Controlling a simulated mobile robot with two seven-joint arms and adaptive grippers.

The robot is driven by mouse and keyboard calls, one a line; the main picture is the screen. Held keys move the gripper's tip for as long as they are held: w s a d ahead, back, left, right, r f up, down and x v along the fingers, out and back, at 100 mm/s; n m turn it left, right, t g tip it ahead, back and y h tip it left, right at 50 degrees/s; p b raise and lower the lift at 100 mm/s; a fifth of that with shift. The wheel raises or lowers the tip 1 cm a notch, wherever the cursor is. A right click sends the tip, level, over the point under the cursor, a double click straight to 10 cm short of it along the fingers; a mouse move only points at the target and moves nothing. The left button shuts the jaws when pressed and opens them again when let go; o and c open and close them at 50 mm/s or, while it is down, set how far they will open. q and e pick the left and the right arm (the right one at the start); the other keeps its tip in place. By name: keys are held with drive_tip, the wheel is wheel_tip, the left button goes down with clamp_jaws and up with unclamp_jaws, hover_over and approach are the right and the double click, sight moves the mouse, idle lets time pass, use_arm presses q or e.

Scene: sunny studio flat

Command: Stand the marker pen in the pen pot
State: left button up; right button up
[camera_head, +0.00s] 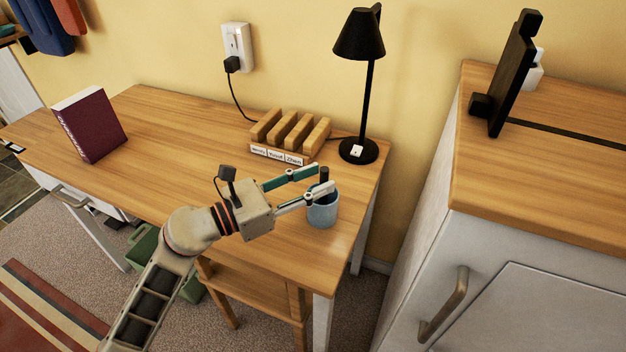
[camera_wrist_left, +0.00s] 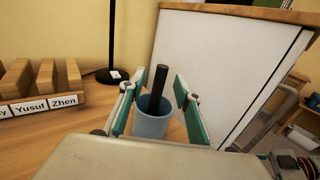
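The black marker pen (camera_head: 324,174) stands upright, slightly tilted, with its lower end inside the light blue pen pot (camera_head: 322,213). The pot stands on the wooden desk near its right end. My left gripper (camera_head: 325,180) is open, with its fingers on either side of the pen above the pot. In the left wrist view the pen (camera_wrist_left: 160,85) rises from the pot (camera_wrist_left: 151,124) between the two separated fingers (camera_wrist_left: 157,93), with gaps on both sides. The pen's lower end is hidden in the pot.
A wooden slotted rack (camera_head: 289,136) with name labels and a black lamp (camera_head: 358,149) stand behind the pot. A dark red book (camera_head: 91,125) stands at the desk's left. A white cabinet (camera_head: 490,290) is at the right. The middle of the desk (camera_head: 190,135) is clear.

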use_arm(q)
drive_tip(key=v, duration=1.2)
drive_tip(key=shift+r, duration=0.1)
idle(0.8)
